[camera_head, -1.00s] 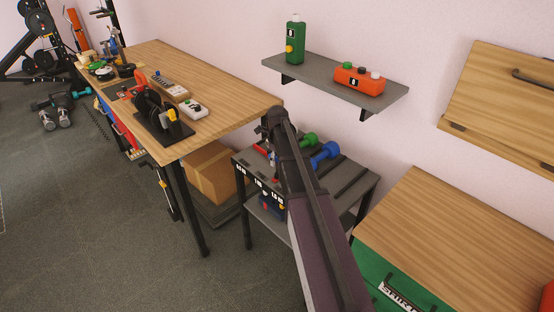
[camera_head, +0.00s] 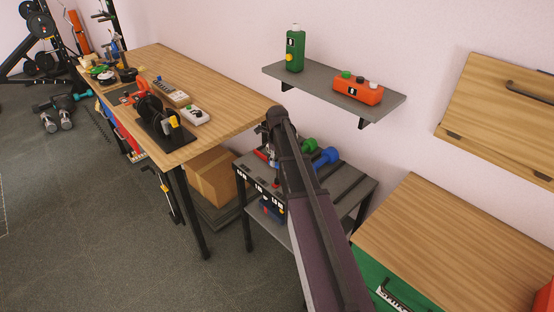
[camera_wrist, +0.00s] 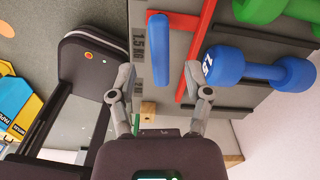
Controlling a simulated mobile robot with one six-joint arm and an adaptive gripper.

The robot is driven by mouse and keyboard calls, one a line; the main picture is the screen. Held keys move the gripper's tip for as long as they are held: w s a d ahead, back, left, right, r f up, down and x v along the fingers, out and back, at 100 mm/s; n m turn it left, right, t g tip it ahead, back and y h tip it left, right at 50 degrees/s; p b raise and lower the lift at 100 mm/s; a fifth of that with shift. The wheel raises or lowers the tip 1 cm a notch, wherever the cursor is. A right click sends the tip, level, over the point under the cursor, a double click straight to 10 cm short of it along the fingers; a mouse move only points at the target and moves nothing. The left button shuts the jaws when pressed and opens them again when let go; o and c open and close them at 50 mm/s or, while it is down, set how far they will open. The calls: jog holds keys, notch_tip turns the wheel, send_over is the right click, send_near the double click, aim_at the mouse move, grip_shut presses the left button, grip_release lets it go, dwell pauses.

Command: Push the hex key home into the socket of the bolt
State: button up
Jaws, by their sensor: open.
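I cannot make out a hex key or a bolt with a socket in either view. In the wrist view my gripper (camera_wrist: 159,75) is open, its two grey fingers apart. A blue bar-like piece (camera_wrist: 158,50) shows beyond the gap between the fingertips; I cannot tell how far off it is or whether they touch it. In the head view my dark arm reaches over the small grey rack, and the gripper itself is mostly hidden there.
A blue dumbbell (camera_wrist: 225,66) and a green dumbbell (camera_wrist: 262,10) lie on the rack (camera_head: 350,187). A wooden workbench (camera_head: 225,110) at left holds a black stand (camera_head: 168,138) and several tools. A wall shelf (camera_head: 320,87) and a wood-topped cabinet (camera_head: 450,240) flank the rack.

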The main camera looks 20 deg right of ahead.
notch_tip(320, 180, up, 8)
jog(key=p, duration=0.7)
jog(key=shift+f, duration=0.2)
dwell(0.7)
jog(key=s+a+n, duration=0.7)
jog(key=s+n, duration=0.4)
jog(key=n, duration=0.3)
jog(key=s+a+n, duration=0.7)
jog(key=s+n, duration=0.3)
jog(key=n, duration=0.5)
jog(key=shift+s+a+n, duration=0.25)
jog(key=shift+s+n, duration=0.05)
jog(key=shift+s, duration=0.05)
jog(key=shift+c, duration=0.5)
